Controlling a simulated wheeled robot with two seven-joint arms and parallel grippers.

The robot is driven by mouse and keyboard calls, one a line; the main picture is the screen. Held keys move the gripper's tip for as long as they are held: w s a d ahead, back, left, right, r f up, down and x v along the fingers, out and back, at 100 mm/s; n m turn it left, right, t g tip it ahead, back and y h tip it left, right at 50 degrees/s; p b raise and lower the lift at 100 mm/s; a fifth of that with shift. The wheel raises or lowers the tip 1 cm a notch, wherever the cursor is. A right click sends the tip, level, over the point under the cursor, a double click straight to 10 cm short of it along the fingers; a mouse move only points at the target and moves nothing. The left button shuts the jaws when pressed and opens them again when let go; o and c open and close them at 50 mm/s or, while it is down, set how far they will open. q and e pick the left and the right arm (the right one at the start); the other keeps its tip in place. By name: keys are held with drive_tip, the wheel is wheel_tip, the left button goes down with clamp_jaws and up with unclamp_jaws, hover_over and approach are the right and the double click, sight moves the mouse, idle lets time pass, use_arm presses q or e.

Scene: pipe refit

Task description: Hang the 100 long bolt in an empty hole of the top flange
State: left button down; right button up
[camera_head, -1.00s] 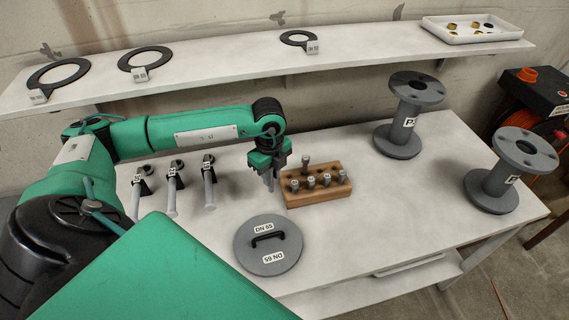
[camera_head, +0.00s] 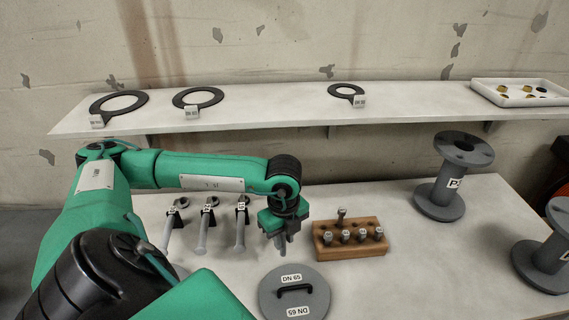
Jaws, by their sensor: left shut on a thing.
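My left gripper (camera_head: 279,242) is shut on a slim grey thing, probably a bolt, mostly hidden by the fingers. It is just left of the wooden bolt block, above the table. The block (camera_head: 350,252) holds several grey bolts with their heads up; one bolt (camera_head: 341,215) stands taller at the back. I cannot read any lengths. A grey pipe spool (camera_head: 438,197) stands upright at the right, its top flange (camera_head: 464,149) showing holes. A second spool (camera_head: 545,255) is cut off by the right edge. My right gripper is not in view.
A round grey DN 65 cover (camera_head: 270,297) with a black handle lies in front of the gripper. Three wrench-like tools (camera_head: 240,225) lie left. The wall shelf (camera_head: 260,112) carries black rings and a white tray (camera_head: 480,92). Table is clear between block and spool.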

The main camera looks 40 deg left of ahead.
use_arm(q)
drive_tip(key=shift+r+p, duration=0.6)
drive_tip(key=shift+r, duration=0.9)
